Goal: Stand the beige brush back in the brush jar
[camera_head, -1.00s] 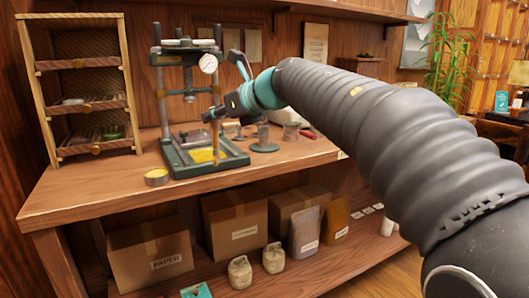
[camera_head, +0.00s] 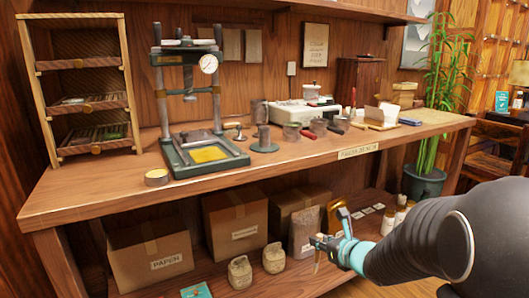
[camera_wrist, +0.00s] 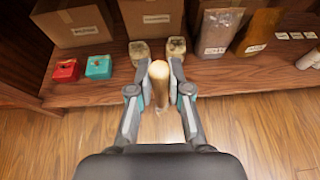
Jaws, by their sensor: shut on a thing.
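The beige brush (camera_wrist: 158,88) is gripped between the two fingers of my gripper (camera_wrist: 160,82) in the wrist view, its rounded end toward the camera. In the head view the brush (camera_head: 317,258) hangs roughly upright in my gripper (camera_head: 322,243). My gripper is in front of the lower shelf, well below the bench top and to the right of the press. I cannot tell for sure which vessel is the brush jar; grey cylindrical cups (camera_head: 291,131) stand on the bench, and a thin red upright thing (camera_head: 353,97) shows farther right.
The press (camera_head: 205,155) stands at the bench's left-middle, beside a wooden rack (camera_head: 92,149). A white appliance (camera_head: 300,112) and small tools crowd the bench's back. Boxes (camera_head: 236,220) and bags fill the lower shelf.

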